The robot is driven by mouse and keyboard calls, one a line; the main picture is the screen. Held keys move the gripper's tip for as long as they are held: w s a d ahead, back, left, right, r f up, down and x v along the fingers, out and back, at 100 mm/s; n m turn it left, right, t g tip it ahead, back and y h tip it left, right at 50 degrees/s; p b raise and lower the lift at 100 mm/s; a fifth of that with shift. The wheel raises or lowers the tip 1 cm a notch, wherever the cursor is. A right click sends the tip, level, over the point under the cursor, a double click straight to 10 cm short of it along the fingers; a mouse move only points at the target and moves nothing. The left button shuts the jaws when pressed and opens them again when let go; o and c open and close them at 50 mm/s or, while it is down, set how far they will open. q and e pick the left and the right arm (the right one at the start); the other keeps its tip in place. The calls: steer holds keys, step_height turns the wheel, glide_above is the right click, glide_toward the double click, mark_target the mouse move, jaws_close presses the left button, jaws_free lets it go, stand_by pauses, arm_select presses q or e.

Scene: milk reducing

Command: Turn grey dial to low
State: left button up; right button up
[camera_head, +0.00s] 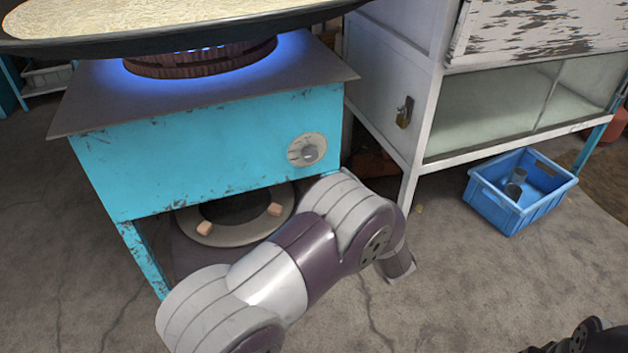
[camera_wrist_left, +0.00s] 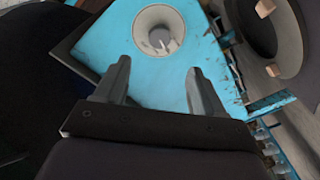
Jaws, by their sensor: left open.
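The grey dial (camera_head: 308,152) is a round knob on a pale disc, on the right part of the stove's turquoise front panel (camera_head: 200,160). It also shows in the left wrist view (camera_wrist_left: 159,38), ahead of my left gripper (camera_wrist_left: 158,78). That gripper is open and empty, its two fingers apart on either side of the view's middle, with the dial beyond their tips. No contact with the dial shows. In the head view my left arm reaches in below the panel, and its fingers cannot be made out. The dial's marks are too small to read.
A blue flame glows around the burner (camera_head: 200,60) under a wide pan (camera_head: 170,20) of pale milk. A round grey ring (camera_head: 230,228) lies under the stove. A dark part of mine shows bottom right.

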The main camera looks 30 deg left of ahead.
mark_target(312, 156)
arm_select(q)
steer(key=b+x, duration=0.4)
steer(key=x, duration=0.7)
steer(key=shift+f+b, duration=0.15)
steer(key=shift+b, duration=0.15)
steer(key=shift+w+a, duration=0.3)
steer(key=shift+r, duration=0.2)
